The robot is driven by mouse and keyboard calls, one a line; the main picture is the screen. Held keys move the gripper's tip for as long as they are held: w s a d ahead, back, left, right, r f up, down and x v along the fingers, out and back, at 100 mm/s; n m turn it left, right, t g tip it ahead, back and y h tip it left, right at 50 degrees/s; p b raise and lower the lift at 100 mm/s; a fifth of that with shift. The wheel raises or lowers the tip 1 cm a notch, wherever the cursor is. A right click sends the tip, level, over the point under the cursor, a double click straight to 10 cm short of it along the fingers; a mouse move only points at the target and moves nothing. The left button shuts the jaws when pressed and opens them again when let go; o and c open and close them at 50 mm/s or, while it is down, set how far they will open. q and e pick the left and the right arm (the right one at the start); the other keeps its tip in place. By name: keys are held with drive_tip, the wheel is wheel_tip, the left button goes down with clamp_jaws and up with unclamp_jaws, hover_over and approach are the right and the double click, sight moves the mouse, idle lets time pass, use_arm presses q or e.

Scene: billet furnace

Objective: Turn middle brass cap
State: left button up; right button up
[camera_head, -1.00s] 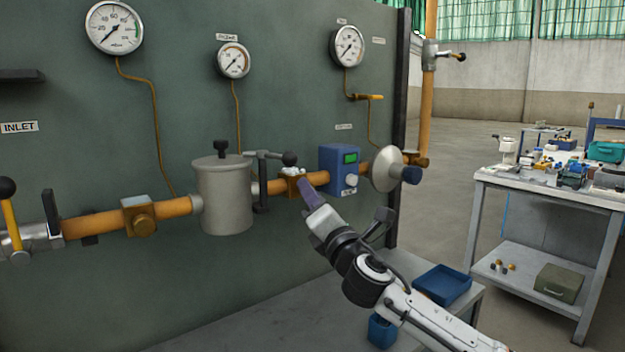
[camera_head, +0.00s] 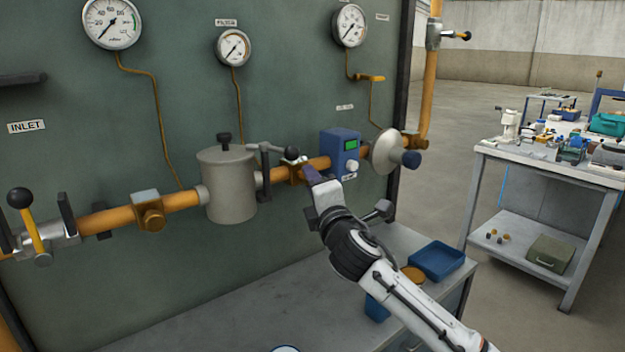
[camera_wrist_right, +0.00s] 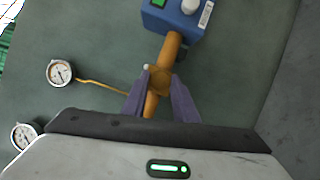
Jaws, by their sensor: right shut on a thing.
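The middle brass cap (camera_wrist_right: 158,80) is on an orange pipe between the grey filter pot (camera_head: 228,187) and the blue meter box (camera_head: 341,155). In the right wrist view, the purple fingers of my right gripper (camera_wrist_right: 159,88) lie on both sides of the cap, shut on it. In the head view, my right gripper (camera_head: 311,177) reaches the brass fitting (camera_head: 295,173) from the lower right and hides part of it. Another brass cap (camera_head: 152,219) sits on the pipe left of the pot. My left gripper is not in view.
A black-knobbed valve lever (camera_head: 264,165) stands just left of the middle fitting. A blue tray (camera_head: 437,260) lies on the grey bench below. A cluttered worktable (camera_head: 555,170) stands at right.

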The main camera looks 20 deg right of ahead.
drive_tip(key=o, duration=1.1)
drive_tip(key=shift+c, duration=0.2)
drive_tip(key=shift+s, duration=0.1)
drive_tip(key=s+b, duration=0.1)
drive_tip(key=s, duration=0.9)
drive_tip(key=shift+a+f, duration=0.15)
drive_tip(key=shift+f, duration=0.3)
drive_tip(key=shift+f, duration=0.1)
